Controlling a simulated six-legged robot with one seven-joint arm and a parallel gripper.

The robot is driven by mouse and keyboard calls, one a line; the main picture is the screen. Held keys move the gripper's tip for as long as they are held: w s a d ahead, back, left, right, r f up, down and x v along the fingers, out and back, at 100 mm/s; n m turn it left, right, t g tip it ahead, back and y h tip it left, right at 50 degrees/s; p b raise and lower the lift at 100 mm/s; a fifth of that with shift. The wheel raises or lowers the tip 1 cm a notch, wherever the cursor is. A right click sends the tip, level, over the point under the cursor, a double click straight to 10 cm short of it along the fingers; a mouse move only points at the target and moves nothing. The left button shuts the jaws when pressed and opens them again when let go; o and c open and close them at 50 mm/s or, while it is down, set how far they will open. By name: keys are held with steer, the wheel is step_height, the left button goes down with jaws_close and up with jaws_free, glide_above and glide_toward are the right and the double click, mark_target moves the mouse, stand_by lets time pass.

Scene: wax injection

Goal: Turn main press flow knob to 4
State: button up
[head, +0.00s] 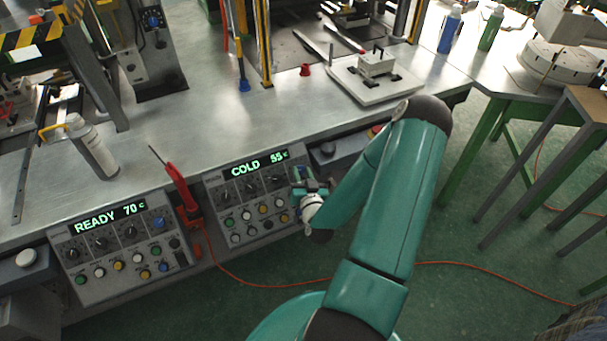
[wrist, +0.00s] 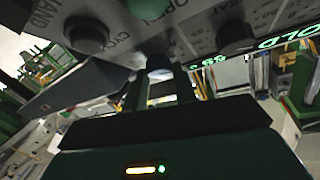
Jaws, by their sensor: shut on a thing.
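The right control panel (head: 243,205) shows "COLD 55" on its green display (head: 256,163). My gripper (head: 308,188) is at this panel's upper right end, shut on a flow knob there. In the head view the gripper hides that knob. In the wrist view, a bluish-pale knob (wrist: 160,74) shows between the two fingers of my gripper (wrist: 160,88). Its pointer and scale cannot be read. The rest of the panel's dark knobs (head: 250,188) stand in a row to the left. The display appears upside down in the wrist view (wrist: 288,38).
The left panel (head: 120,248) shows "READY 70". A red-handled tool (head: 181,187) stands between the panels, and a red cable (head: 225,268) runs from there across the floor. A white bottle (head: 92,147) and a pale mould plate (head: 362,82) are on the metal bench (head: 215,125).

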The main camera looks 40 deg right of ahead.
steer(key=m+g+h, duration=0.1)
steer(key=m, duration=0.1)
steer(key=m+g+h, duration=0.1)
steer(key=m+g, duration=0.1)
steer(key=m, duration=0.1)
steer(key=m+g+h, duration=0.1)
steer(key=m, duration=0.2)
steer(key=shift+w+a+r+g, duration=0.25)
steer(key=shift+a+g, duration=0.05)
steer(key=shift+g, duration=0.1)
steer(key=m+g, duration=0.1)
steer(key=m, duration=0.1)
steer(key=m+g, duration=0.1)
steer(key=m, duration=0.1)
steer(key=m+g, duration=0.2)
steer(key=shift+w+r, duration=0.2)
steer(key=shift+r, duration=0.05)
steer(key=shift+m, duration=0.3)
steer(key=o, duration=1)
steer(key=shift+c, duration=0.2)
